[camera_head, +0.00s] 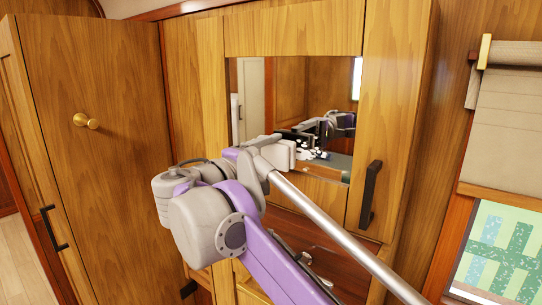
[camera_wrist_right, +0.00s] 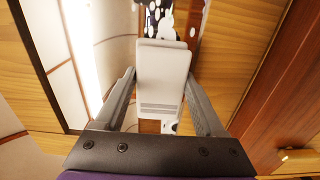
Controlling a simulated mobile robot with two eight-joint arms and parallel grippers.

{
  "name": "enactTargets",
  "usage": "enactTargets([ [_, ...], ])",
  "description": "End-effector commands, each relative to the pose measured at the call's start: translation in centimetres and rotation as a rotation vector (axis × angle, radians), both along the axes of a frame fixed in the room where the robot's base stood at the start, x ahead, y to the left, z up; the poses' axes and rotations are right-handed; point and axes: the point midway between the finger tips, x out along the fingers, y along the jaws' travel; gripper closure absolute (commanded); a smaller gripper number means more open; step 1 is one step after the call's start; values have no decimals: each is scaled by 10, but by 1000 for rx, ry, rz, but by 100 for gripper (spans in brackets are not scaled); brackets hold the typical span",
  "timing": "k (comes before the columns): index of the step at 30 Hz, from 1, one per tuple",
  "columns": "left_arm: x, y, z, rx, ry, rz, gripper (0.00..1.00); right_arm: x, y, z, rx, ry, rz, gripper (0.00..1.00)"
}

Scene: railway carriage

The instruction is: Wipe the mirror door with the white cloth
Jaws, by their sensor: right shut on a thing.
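The mirror door (camera_head: 290,85) is the reflective panel set in a wooden cabinet, at the middle of the head view. My right arm reaches up to its lower part, and the mirror reflects a purple and grey arm. In the head view the arm largely hides the fingers. I cannot tell whether the cloth touches the glass. My left gripper is not in view.
A black handle (camera_head: 370,194) is mounted right of the mirror. A wooden door with brass knobs (camera_head: 86,121) stands at the left. A window blind (camera_head: 505,115) hangs at the right. An open-looking wooden recess lies below the mirror, partly hidden by my arm.

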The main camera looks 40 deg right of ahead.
Motion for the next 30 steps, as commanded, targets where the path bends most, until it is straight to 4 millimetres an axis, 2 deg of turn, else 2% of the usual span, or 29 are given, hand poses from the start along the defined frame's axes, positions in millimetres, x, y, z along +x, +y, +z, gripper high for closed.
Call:
enactTargets([
  [25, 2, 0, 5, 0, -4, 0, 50, 4, -15, 0, 0, 0, -1, 81],
  [30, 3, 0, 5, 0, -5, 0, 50, -2, -15, 1, 0, 0, -1, 81],
])
